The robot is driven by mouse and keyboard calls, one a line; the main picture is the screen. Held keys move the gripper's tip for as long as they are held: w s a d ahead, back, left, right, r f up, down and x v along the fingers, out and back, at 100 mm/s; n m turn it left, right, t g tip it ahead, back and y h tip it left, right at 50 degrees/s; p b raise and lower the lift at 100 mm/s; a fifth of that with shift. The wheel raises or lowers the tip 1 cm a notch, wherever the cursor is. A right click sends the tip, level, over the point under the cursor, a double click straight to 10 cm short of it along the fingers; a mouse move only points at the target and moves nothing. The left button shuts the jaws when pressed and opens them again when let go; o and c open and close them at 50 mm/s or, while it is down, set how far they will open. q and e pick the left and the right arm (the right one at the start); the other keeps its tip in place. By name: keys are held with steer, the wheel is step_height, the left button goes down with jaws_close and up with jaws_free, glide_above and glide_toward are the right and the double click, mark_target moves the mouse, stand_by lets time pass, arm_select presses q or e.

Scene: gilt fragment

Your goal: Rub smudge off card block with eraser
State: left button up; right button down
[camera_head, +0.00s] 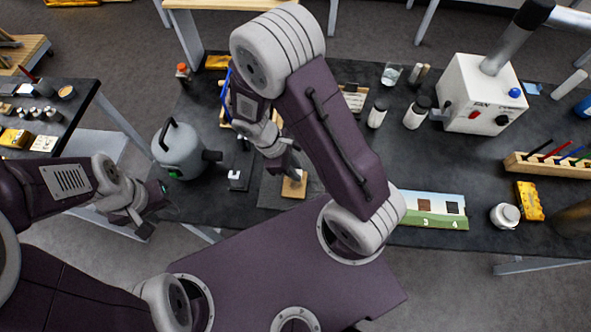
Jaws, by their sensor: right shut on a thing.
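A tan, square block (294,186), which looks like the card block, lies on a dark grey mat (272,200) near the front edge of the bench. My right gripper (290,170) points down right over this block. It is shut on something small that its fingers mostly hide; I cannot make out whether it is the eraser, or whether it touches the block. No smudge can be made out at this size. My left gripper (138,217) hangs off the bench's front left, away from the block; its jaw opening is unclear.
A small white piece on a black stand (236,179) is left of the block. A grey kettle-like vessel (180,150) stands further left. A numbered card strip (432,222) lies right of my arm.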

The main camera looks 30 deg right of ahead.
steer(key=shift+r+p, duration=2.1)
steer(key=shift+r, duration=0.3)
